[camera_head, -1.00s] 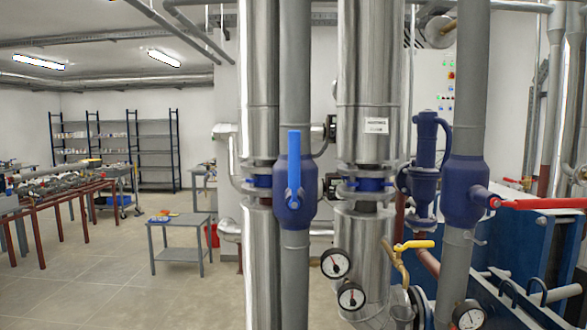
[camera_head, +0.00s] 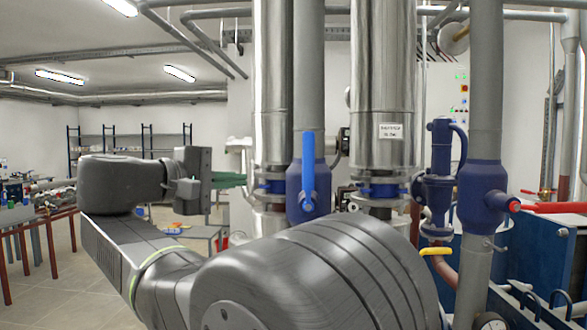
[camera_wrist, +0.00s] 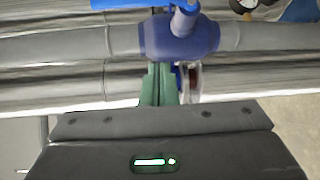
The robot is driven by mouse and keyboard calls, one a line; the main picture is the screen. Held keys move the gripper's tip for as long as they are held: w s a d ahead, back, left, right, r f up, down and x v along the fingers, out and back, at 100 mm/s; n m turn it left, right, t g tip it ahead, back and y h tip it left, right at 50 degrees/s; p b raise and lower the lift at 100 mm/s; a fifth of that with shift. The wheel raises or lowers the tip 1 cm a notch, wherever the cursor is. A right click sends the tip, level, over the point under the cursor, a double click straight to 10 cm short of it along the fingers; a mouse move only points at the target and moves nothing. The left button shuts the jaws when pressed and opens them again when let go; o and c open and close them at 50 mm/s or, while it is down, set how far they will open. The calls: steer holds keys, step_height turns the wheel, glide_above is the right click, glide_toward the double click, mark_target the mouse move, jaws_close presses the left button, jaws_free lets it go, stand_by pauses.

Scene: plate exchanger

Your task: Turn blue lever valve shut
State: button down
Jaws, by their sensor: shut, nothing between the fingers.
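The blue lever (camera_head: 308,168) points upward, in line with the grey pipe (camera_head: 309,65), on the dark blue valve body (camera_head: 295,190). In the wrist view the pipe runs sideways; the valve body (camera_wrist: 178,38) is at top centre and the lever (camera_wrist: 122,4) is partly cut off at the top edge. My gripper (camera_head: 242,180) has green fingers and is to the left of the valve, apart from the lever. In the wrist view its fingers (camera_wrist: 160,72) are shut and empty, with their tips just below the valve body in the picture.
Silver insulated pipes (camera_head: 271,70) stand close behind the valve. A red lever (camera_head: 550,208) on another valve and a yellow-handled valve (camera_head: 437,251) are to the right. My arm hides much of the lower middle.

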step_height(320, 180, up, 3)
steer(key=s+a+m+h, duration=0.1)
steer(key=s+a, duration=0.1)
steer(key=s, duration=0.1)
steer(key=p, duration=0.3)
glide_toward(308, 172)
steer(key=w+d+r, duration=0.3)
steer(key=w, duration=0.3)
steer(key=shift+w+a+f+h, duration=0.1)
steer(key=shift+f+h, duration=0.15)
steer(key=shift+h, duration=0.05)
steer(key=shift+m, duration=0.3)
steer(key=shift+d+r, duration=0.15)
steer(key=shift+d, duration=0.1)
